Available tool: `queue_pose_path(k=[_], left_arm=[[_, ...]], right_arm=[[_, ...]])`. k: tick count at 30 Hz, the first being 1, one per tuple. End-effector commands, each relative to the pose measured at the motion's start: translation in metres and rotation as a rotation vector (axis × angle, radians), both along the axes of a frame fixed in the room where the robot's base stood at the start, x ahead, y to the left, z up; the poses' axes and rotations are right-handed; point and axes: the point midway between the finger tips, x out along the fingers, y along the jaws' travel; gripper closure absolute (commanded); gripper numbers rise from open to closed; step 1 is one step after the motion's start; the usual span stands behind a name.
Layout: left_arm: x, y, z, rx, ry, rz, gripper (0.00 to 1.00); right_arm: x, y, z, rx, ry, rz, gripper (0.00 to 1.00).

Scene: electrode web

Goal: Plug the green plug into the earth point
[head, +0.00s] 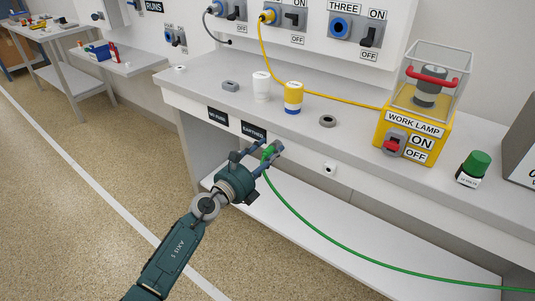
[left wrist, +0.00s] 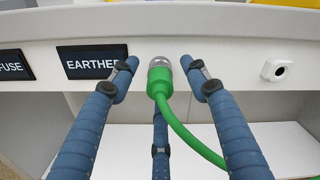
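The green plug (head: 269,152) is at the bench's front edge, just right of the black EARTHED label (head: 254,132). In the left wrist view the plug (left wrist: 160,82) points at the front face, with a metal ring at its far end and its green cable curving down to the right. Any earth point behind it is hidden, and I cannot tell how far in the plug sits. My left gripper (head: 262,158) has its fingers around the plug. In the left wrist view its fingertips (left wrist: 159,66) are spread, with gaps on both sides of the plug. My right gripper is not in view.
A white round fitting (head: 330,168) is on the front face to the right. The green cable (head: 340,246) trails across the lower shelf.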

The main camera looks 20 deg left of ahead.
Motion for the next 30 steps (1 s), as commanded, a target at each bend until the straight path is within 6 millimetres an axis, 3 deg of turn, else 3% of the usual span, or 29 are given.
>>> queue_pose_path(k=[8,21,30], left_arm=[[-0.004,0.002,-0.001,0.001,0.002,0.000,0.54],[-0.061,0.023,-0.002,0.003,0.002,0.001,0.54],[-0.076,0.027,0.000,0.000,0.000,0.000,0.54]], right_arm=[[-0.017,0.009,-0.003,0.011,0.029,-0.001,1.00],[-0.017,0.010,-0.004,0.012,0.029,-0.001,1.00],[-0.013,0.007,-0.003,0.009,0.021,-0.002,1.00]])
